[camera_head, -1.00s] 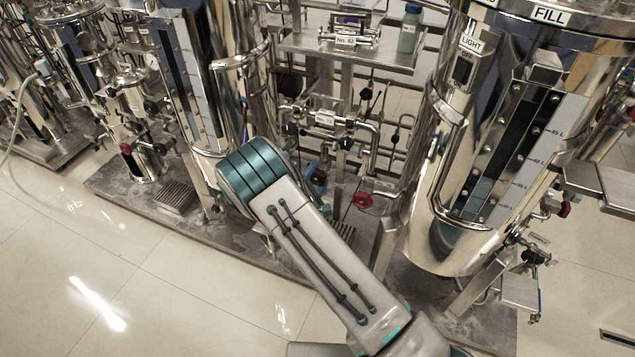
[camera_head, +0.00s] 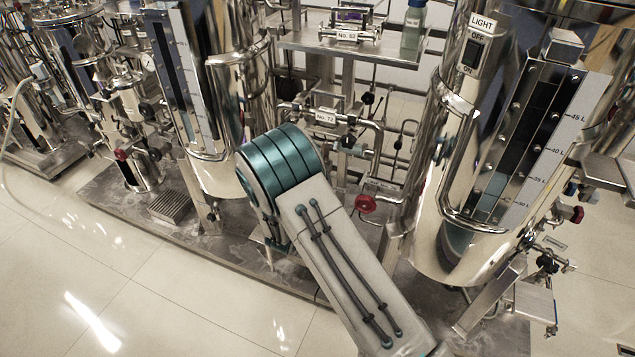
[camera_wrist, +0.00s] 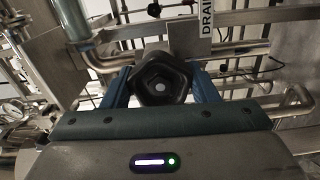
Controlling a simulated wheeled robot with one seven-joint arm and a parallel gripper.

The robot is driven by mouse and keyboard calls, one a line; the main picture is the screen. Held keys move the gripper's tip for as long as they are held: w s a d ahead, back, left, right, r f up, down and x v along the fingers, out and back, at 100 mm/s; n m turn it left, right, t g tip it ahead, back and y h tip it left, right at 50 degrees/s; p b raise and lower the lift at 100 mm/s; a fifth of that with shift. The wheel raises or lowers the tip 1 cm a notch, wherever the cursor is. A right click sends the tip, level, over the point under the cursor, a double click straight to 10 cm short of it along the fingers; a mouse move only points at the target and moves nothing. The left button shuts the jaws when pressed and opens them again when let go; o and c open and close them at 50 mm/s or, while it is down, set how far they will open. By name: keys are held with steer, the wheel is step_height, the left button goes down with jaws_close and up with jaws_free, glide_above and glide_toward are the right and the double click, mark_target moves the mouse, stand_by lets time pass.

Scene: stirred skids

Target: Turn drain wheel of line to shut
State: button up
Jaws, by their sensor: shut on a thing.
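The drain wheel (camera_wrist: 150,72), a dark lobed knob with a pale centre, sits in the middle of the wrist view. My gripper (camera_wrist: 162,92) has its blue fingers on both sides of it and is shut on it. A white label (camera_wrist: 207,22) reading "DRAI", with the rest cut off, stands just right behind the wheel. In the head view my arm hides the gripper and this wheel. How far the wheel is turned cannot be told.
Pipes (camera_wrist: 250,45) run close behind and beside the wheel. In the head view a red wheel (camera_head: 365,204) sits right of my arm, beside a large steel tank (camera_head: 430,190). Another tank (camera_head: 215,110) stands left. Open tiled floor (camera_head: 200,310) lies in front of the skid.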

steer(key=shift+s+f, duration=0.1)
steer(key=shift+f, duration=0.05)
steer(key=o, duration=1)
steer(key=shift+c, duration=0.2)
steer(key=p+v, duration=0.1)
steer(key=v, duration=1.2)
steer(key=shift+s, duration=0.4)
steer(key=shift+a, duration=0.1)
